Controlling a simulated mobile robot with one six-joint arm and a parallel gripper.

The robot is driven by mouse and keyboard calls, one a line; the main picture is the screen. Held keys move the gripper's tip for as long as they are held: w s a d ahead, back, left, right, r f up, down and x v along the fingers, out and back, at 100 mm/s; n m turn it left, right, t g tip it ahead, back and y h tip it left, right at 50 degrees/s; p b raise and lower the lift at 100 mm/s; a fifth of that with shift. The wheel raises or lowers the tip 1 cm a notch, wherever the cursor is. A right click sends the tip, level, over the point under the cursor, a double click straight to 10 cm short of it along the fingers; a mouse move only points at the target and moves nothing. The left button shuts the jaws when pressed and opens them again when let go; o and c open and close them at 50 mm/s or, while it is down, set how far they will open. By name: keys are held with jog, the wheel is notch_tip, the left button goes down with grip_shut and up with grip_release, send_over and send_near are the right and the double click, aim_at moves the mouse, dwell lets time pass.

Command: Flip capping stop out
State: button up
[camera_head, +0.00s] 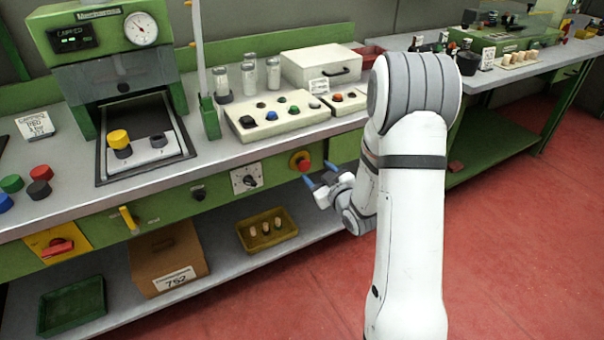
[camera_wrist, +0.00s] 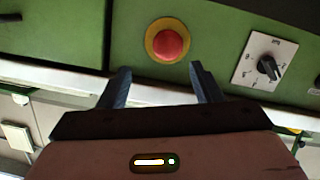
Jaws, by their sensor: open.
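A red mushroom button on a yellow ring sits on the green front panel of the bench (camera_head: 303,162). The red button also shows in the wrist view (camera_wrist: 168,43), top middle, beyond my fingertips. My gripper (camera_head: 319,174) is in front of the panel, close to the button. Its two blue fingers are apart with nothing between them, and in the wrist view my gripper (camera_wrist: 160,68) has a fingertip to each side, just below the button. I see no contact. Any lettering by the button is too small to read.
A dark rotary knob on a white plate (camera_head: 246,179) is left of the button. A red switch on a yellow plate (camera_head: 57,247) is farther left. The button box (camera_head: 278,117) stands on the bench above. A yellow tray (camera_head: 267,230) with corks lies on the lower shelf.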

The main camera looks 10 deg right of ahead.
aim_at(306, 167)
jog(key=shift+t+y, duration=0.7)
jog(key=shift+t, duration=0.1)
jog(key=w+a, duration=0.1)
jog(key=w, duration=0.1)
jog(key=w+f, duration=0.1)
jog(key=w, duration=0.1)
jog(key=w+a+f, duration=0.1)
jog(key=w, duration=0.2)
jog(key=shift+a+f+b, duration=0.15)
jog(key=shift+a+b, duration=0.15)
jog(key=shift+a, duration=0.05)
grip_shut()
